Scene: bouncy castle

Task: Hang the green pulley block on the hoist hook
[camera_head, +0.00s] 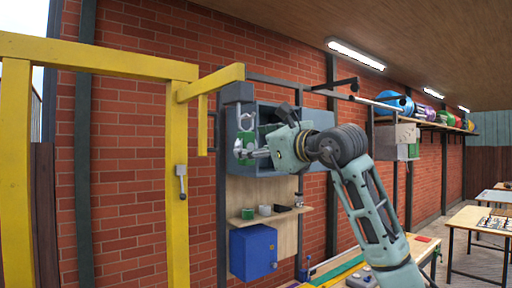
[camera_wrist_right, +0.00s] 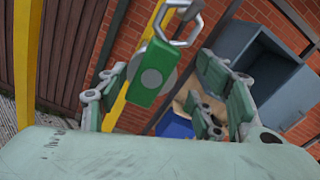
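The green pulley block (camera_wrist_right: 152,78) has a grey round wheel and an angular metal ring (camera_wrist_right: 180,20) at its top in the right wrist view. In the head view the block (camera_head: 246,139) hangs upright below the grey end piece (camera_head: 237,92) of the yellow beam, with its ring above it. The hook itself is not clear, so I cannot tell whether the ring sits on it. My right gripper (camera_head: 268,141) is just right of the block. In the right wrist view its fingers (camera_wrist_right: 163,92) are spread, with gaps on both sides of the block. My left gripper is not in view.
The yellow frame (camera_head: 178,130) stands at the left, with a small grey control (camera_head: 181,180) on its post. Behind are an open grey cabinet (camera_head: 265,112), a wooden shelf and a blue box (camera_head: 253,252). A brick wall runs behind. Tables stand at the right.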

